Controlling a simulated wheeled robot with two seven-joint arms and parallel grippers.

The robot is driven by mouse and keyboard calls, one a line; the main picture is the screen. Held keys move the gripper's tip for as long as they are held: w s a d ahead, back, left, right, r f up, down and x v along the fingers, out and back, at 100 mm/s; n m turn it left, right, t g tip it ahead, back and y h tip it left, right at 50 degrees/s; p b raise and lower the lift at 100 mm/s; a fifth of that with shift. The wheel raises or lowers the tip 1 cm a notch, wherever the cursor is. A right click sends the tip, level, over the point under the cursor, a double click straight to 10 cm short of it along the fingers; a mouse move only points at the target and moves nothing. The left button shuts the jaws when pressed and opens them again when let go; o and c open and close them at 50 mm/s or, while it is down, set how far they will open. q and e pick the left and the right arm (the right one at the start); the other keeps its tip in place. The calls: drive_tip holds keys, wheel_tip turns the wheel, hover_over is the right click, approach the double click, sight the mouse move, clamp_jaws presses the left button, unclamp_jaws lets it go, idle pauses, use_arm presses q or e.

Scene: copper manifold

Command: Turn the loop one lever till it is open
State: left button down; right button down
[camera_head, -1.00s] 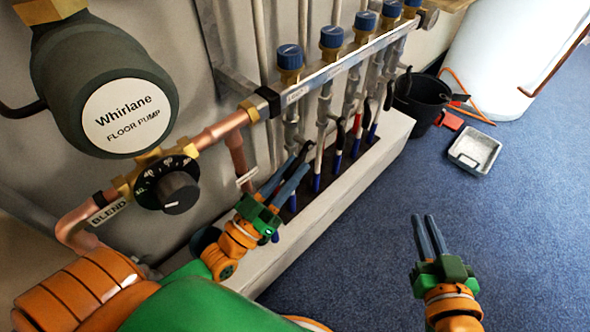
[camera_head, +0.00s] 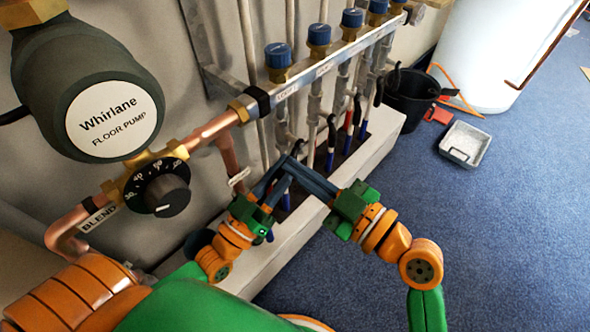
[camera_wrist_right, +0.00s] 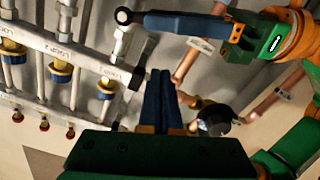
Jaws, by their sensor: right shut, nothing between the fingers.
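The loop one lever (camera_head: 297,148) is a black handle under the first labelled outlet of the manifold (camera_head: 287,92), partly hidden by my grippers. Its rounded black end seems to show in the right wrist view (camera_wrist_right: 124,16), at the tips of my left gripper. My left gripper (camera_head: 279,176) is at the lever, pointing up and right; I cannot tell whether its fingers grip it. My right gripper (camera_head: 300,168) is shut and empty, its fingers pointing up-left, its tips close to the lever and the left fingertips. Contact cannot be made out.
More levers with black, red and blue handles stand along the manifold to the right. The floor pump (camera_head: 105,120) and blend dial (camera_head: 165,192) are at the left. A black bucket (camera_head: 410,98) and grey tray (camera_head: 465,145) are on the blue carpet, which is otherwise mostly clear.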

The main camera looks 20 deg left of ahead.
use_arm(q)
drive_tip(key=shift+f, duration=0.1)
use_arm(e)
drive_tip(key=f, duration=0.1)
drive_tip(key=w+a+f, duration=0.1)
drive_tip(key=w+f, duration=0.1)
drive_tip(key=shift+a+f, duration=0.35)
drive_tip(key=shift+f, duration=0.15)
